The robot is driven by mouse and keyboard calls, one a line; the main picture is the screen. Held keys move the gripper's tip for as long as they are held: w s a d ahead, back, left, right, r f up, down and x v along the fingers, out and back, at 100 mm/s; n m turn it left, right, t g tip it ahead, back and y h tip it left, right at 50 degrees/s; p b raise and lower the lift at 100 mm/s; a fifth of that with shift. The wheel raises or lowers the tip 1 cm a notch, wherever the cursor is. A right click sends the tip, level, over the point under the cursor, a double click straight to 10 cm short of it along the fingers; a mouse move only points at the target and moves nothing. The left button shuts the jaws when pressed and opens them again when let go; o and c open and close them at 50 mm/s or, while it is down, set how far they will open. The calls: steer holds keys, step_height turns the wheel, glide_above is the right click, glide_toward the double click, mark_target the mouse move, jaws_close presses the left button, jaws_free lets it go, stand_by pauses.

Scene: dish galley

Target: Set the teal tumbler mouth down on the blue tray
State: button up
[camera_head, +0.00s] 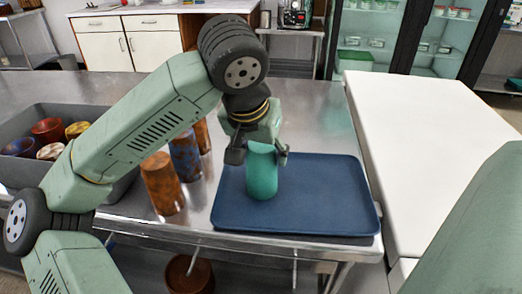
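The teal tumbler (262,178) is upright over the left-middle part of the blue tray (335,200). Its lower end meets the tray's surface in the picture; I cannot tell whether it touches or hovers slightly above. My gripper (259,157) is above it and pointing down, with one finger on each side of its upper part. The fingers lie close to the tumbler's sides, but I cannot tell whether they press on it. The tumbler's top is partly hidden by my gripper, and I cannot make out which end is the mouth. The tray is otherwise empty.
Orange-brown (162,184) and dark blue (185,158) tumblers stand left of the tray, with another orange one (202,136) behind. A grey bin (118,190) with several cups is at far left. A white counter (420,150) adjoins on the right. The tray's right side is clear.

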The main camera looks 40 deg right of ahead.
steer(key=shift+o, duration=0.9)
steer(key=shift+r+p, duration=0.3)
steer(key=b+v, duration=0.2)
steer(key=v, duration=0.9)
steer(key=shift+a+r, duration=0.2)
steer(key=shift+r, duration=0.15)
steer(key=shift+s, duration=0.1)
